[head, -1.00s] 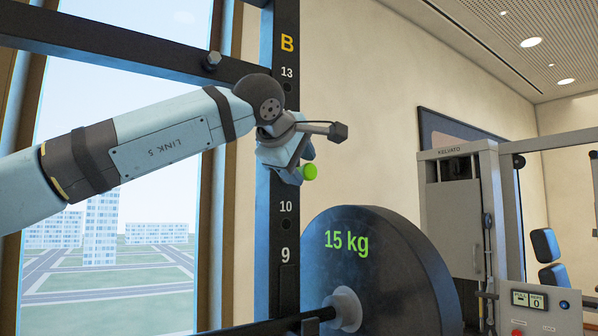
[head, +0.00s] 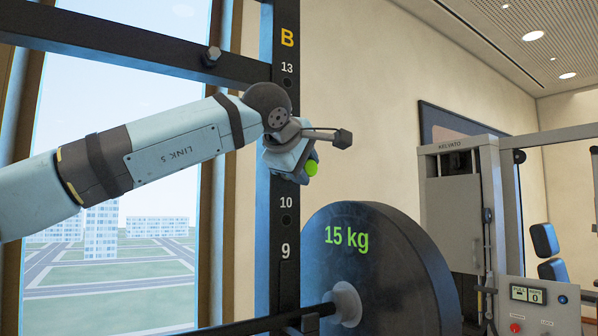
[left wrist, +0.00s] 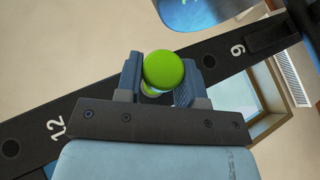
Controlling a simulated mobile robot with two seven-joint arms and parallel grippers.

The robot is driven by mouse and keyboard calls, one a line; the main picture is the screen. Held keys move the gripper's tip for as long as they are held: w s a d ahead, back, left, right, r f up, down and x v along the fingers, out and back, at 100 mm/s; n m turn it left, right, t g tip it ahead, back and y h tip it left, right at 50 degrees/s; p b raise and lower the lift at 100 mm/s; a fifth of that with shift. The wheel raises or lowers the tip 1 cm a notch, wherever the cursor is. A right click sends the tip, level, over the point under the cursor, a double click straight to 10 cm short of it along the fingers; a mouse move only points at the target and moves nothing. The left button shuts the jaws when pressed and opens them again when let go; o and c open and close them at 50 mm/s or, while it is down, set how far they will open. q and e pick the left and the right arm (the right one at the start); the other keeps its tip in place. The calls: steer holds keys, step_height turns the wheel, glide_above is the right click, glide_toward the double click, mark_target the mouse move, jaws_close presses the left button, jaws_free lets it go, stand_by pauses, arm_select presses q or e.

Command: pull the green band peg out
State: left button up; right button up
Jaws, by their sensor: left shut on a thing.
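The green band peg (head: 312,168) shows its bright round end just to the right of the black upright (head: 287,249) in the head view. My left gripper (head: 305,163) is at the upright, between the numbers 13 and 10, and is shut on the peg. In the left wrist view the peg's round green head (left wrist: 163,70) sits between the two blue-grey fingers (left wrist: 162,80), with the upright behind it. The gripper and peg head hide the peg's hole, so I cannot tell how deep the peg sits. My right gripper is not in view.
A 15 kg weight plate (head: 385,268) on a bar (head: 255,323) is below and right of the gripper. A dark crossbeam (head: 120,48) runs above my left arm. A cable machine (head: 460,205) stands at the right. Free air lies between gripper and machine.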

arm_select(q)
steer(key=c, duration=0.4)
steer(key=shift+c, duration=0.2)
steer(key=shift+s+d+f, duration=0.1)
steer(key=shift+d+f, duration=0.05)
steer(key=shift+s+d+r, duration=0.2)
steer(key=shift+s, duration=0.15)
steer(key=shift+s+d+f+b, duration=0.1)
steer(key=shift+b, duration=0.3)
steer(key=shift+s+d, duration=0.1)
steer(key=shift+s, duration=0.1)
steer(key=shift+s+d+b, duration=0.45)
steer(key=shift+s+d, duration=0.2)
steer(key=shift+s, duration=0.2)
steer(key=shift+s+d+b, duration=0.4)
steer(key=shift+s+d, duration=0.2)
steer(key=shift+s, duration=0.25)
steer(key=shift+w+f, duration=0.1)
